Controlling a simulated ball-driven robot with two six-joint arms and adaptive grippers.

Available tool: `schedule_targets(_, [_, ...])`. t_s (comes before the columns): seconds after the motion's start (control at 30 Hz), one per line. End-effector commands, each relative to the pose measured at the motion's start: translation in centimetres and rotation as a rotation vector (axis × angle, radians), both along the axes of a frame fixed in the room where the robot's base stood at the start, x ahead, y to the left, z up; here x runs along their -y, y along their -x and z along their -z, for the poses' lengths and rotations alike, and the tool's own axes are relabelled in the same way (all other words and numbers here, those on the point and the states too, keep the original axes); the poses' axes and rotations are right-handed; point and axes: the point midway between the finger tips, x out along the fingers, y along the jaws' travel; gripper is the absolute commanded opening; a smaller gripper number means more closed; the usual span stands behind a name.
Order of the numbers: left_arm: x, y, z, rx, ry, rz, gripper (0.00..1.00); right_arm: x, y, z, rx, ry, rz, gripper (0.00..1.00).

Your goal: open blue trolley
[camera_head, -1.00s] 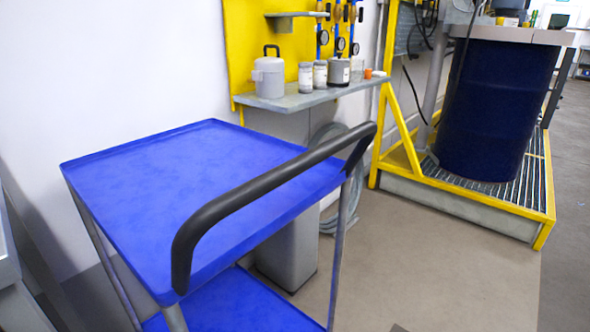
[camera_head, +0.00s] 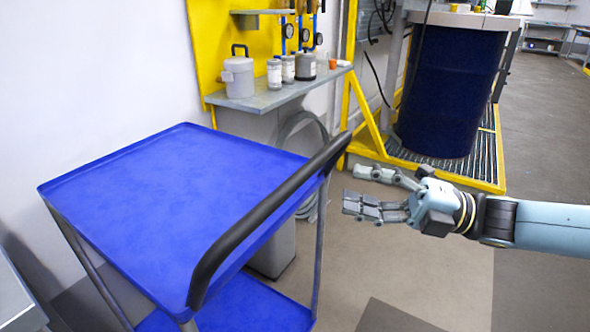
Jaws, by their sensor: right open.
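The blue trolley (camera_head: 165,190) stands at the left, with an empty blue top tray and a lower blue shelf (camera_head: 235,308). Its black handle (camera_head: 262,210) runs along the right side of the top tray. My right gripper (camera_head: 352,190) comes in from the right, its fingers pointing left toward the handle. It is open and empty, with a gap between it and the handle in the picture. My left gripper is not in view.
A shelf (camera_head: 262,101) on a yellow panel behind the trolley holds a grey jug (camera_head: 238,77) and several jars. A dark blue drum (camera_head: 450,92) stands on a yellow-framed grate (camera_head: 480,150) at the back right. Floor is clear right of the trolley.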

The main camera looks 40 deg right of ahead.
Motion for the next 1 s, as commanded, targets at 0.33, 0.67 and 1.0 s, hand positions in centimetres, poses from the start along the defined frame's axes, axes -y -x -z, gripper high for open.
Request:
schedule_targets(0.33, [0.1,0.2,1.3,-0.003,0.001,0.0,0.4,-4.7,-4.8,-1.2,0.004,-0.005,0.004,0.44])
schedule_targets(0.67, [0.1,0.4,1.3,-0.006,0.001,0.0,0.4,-6.4,-6.4,-1.6,-0.001,-0.003,0.004,0.44])
schedule_targets(1.0, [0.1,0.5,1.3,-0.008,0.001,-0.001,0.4,-6.3,-6.4,-1.6,-0.002,-0.002,0.004,0.24])
